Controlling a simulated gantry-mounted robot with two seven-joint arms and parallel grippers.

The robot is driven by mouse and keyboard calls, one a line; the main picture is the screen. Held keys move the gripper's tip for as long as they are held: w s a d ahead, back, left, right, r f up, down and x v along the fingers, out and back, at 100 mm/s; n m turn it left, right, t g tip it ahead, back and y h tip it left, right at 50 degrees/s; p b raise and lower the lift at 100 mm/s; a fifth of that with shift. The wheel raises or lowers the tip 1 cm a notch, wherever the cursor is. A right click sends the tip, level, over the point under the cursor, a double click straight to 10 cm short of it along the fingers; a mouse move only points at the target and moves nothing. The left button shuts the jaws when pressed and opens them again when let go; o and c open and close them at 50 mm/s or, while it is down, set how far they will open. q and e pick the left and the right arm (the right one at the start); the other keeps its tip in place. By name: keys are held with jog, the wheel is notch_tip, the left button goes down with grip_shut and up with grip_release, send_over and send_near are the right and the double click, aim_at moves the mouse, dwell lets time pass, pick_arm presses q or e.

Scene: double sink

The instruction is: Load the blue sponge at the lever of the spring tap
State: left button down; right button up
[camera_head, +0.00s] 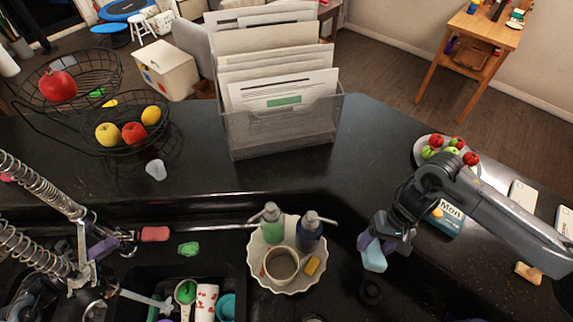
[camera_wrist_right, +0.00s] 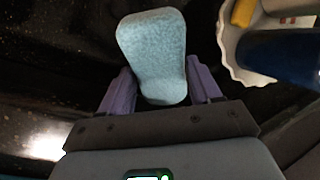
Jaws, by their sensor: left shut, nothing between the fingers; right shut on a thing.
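The blue sponge (camera_head: 374,257) is pale blue and hangs from my right gripper (camera_head: 385,243), over the dark counter right of the scalloped bowl. The right wrist view shows the sponge (camera_wrist_right: 152,48) between the purple fingers of the right gripper (camera_wrist_right: 162,90), its larger end sticking out past the tips. The spring tap (camera_head: 40,186), with metal coils, stands at the left edge, far from the sponge. Its lever is hard to make out among the metal parts. My left gripper (camera_head: 102,248), with purple fingers, is shut and empty beside the tap; part of it is hidden.
A scalloped bowl (camera_head: 254,262) with soap bottles, a cup and a yellow sponge stands between the sponge and the tap. A red block (camera_head: 155,234) and a green scrubber (camera_head: 188,249) lie near the tap. The sink (camera_head: 240,300) holds a cup and other items. A file rack (camera_head: 285,130) stands behind.

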pick_arm(q)
jog(key=shift+w, duration=0.6)
pick_arm(e)
jog(key=shift+f, duration=0.1)
notch_tip(320, 180, up, 2)
jog(key=shift+p, duration=0.95)
jog(key=shift+r+p, duration=0.3)
pick_arm(q)
jog(key=shift+w+r+n+g+y, duration=0.35)
jog(key=shift+w+n, duration=0.2)
jog(key=shift+n, duration=0.25)
pick_arm(e)
jog(key=shift+f, duration=0.15)
